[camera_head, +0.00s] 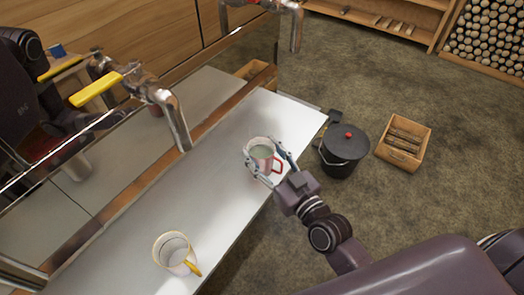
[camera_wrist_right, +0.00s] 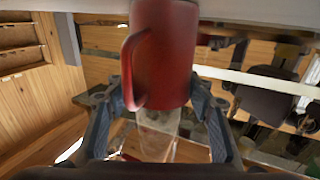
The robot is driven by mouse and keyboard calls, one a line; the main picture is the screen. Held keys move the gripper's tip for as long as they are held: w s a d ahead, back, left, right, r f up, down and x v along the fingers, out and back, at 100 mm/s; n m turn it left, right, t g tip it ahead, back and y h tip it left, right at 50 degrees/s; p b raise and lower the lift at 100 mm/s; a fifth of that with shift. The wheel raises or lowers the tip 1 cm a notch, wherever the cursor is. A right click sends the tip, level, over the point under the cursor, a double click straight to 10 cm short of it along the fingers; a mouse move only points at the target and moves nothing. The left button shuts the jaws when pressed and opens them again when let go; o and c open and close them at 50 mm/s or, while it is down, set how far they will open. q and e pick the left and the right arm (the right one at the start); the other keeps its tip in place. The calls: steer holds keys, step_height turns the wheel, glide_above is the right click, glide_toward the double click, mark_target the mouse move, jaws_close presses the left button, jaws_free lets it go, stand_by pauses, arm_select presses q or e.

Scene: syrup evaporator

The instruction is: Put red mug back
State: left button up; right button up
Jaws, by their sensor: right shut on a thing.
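The red mug (camera_head: 265,163) is upright at the far end of the white counter, with pale greenish-grey showing inside its rim and its red handle toward the right. My right gripper (camera_head: 267,167) is shut around its sides. In the right wrist view the red mug (camera_wrist_right: 165,55) sits between the two fingers of my right gripper (camera_wrist_right: 160,110), its handle at the left. I cannot tell whether its base touches the counter. My left gripper is not in view.
The white counter (camera_head: 225,125) holds a pale mug with a yellow handle (camera_head: 173,250) at its near end. A yellow-handled tap (camera_head: 150,90) is at the left. A black lidded pot (camera_head: 345,150) and a wooden crate (camera_head: 402,142) stand on the floor. The counter's middle is clear.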

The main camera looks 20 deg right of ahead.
steer(key=shift+r, duration=0.1)
steer(key=o, duration=1.6)
steer(key=shift+f, duration=0.2)
steer(key=shift+r, duration=0.25)
steer(key=b+v, duration=0.1)
steer(key=v, duration=1.1)
steer(key=shift+b, duration=0.35)
